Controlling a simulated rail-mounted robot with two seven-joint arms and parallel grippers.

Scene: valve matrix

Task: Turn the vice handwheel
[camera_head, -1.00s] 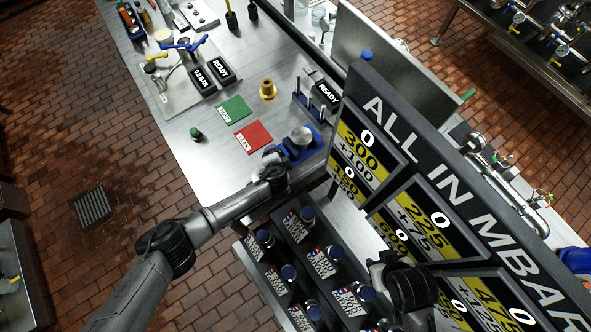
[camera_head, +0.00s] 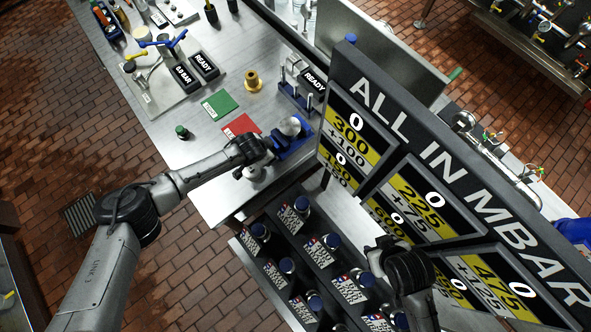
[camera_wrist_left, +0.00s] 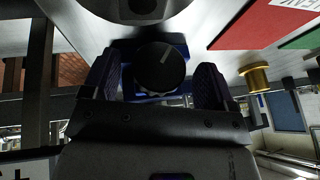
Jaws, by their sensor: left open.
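The blue vice (camera_head: 290,146) with a silver round part on top sits at the near right corner of the steel bench. In the left wrist view, its handwheel (camera_wrist_left: 160,70) is a dark round knob with a pale line mark, in front of a blue body. My left gripper (camera_wrist_left: 157,84) is open, with one finger on each side of the knob and visible gaps to it. In the head view my left wrist covers the handwheel and fingertips.
Red (camera_head: 241,126) and green (camera_head: 219,104) cards and a brass piece (camera_head: 253,81) lie beyond the vice. A large score board (camera_head: 440,180) stands close on the right. Below the bench edge is a rack of blue-capped bottles (camera_head: 287,265).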

